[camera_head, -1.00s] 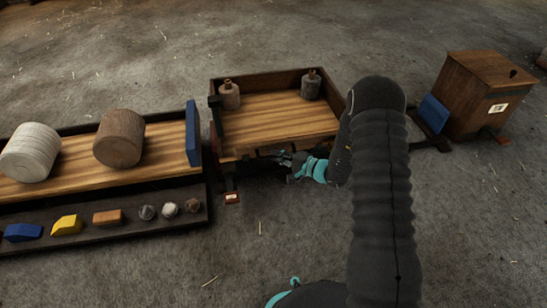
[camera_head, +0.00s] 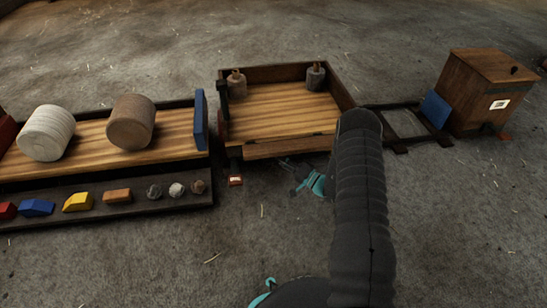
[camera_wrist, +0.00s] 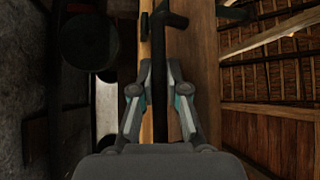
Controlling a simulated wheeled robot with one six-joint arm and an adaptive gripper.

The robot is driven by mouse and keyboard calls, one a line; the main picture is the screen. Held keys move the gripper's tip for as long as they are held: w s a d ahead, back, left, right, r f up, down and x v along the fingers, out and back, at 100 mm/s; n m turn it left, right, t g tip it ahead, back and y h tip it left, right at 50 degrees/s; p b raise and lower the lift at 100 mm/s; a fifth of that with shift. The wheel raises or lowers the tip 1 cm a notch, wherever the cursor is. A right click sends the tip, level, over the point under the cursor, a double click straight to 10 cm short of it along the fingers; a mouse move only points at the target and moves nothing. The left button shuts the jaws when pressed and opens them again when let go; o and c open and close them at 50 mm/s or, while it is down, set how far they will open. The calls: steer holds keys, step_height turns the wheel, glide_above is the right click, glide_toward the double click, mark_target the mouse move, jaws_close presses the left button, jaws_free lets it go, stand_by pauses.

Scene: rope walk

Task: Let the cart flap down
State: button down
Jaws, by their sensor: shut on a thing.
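The cart (camera_head: 268,105) is a wooden tray with dark raised walls, in the middle of the head view. Its flap (camera_head: 290,147) is a narrow wooden board along the near edge, leaning outward and low, below the tray's floor. My gripper (camera_head: 287,163) is just below and in front of the flap, partly lost in shadow. In the wrist view the flap's wooden board (camera_wrist: 204,60) runs upright beside my gripper (camera_wrist: 160,72). A dark bar (camera_wrist: 172,20) runs between the fingers, which are shut on it. The exact contact is hard to see.
Two bottle-like weights (camera_head: 236,84) stand at the tray's back. A long tray (camera_head: 175,127) with two rolls and a blue end board stands at left, small blocks before it. A wooden box (camera_head: 487,88) stands at right. The near floor is clear.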

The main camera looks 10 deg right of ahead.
steer(key=shift+s+a+f+n+y, duration=0.1)
steer(key=shift+a+f+n+y, duration=0.05)
steer(key=shift+f+n+y, duration=1.05)
steer(key=shift+t, duration=0.3)
steer(key=c, duration=1.4)
jaws_free()
steer(key=shift+c, duration=0.2)
steer(key=v, duration=1.2)
steer(key=shift+r, duration=0.1)
